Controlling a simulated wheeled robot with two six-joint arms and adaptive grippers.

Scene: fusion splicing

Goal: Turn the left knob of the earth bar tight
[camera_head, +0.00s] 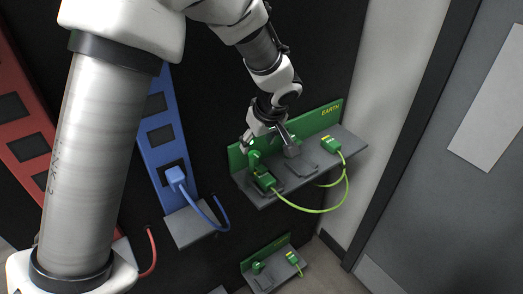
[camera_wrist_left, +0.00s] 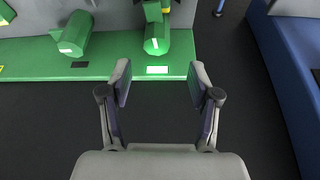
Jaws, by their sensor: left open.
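The earth bar is a green back plate (camera_head: 327,116) marked EARTH, with a grey shelf (camera_head: 350,146) in front. Its left green knob (camera_head: 254,160) stands near the left end, just below my left gripper (camera_head: 268,146). In the left wrist view, which looks turned round, this knob (camera_wrist_left: 156,44) lies just beyond the gap between the fingertips. My left gripper (camera_wrist_left: 160,75) is open there, with nothing between its fingers. A second green knob (camera_wrist_left: 77,34) shows to its left in that view. The gripper partly hides the bar in the head view. My right gripper is not in view.
Green-yellow cable (camera_head: 318,211) loops below the shelf between two green connectors. The blue panel (camera_head: 160,130) with its blue plug (camera_head: 175,175) stands to the left, and a red panel (camera_head: 30,120) beyond. A smaller green bar (camera_head: 268,252) is below. A grey door (camera_head: 450,200) is at right.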

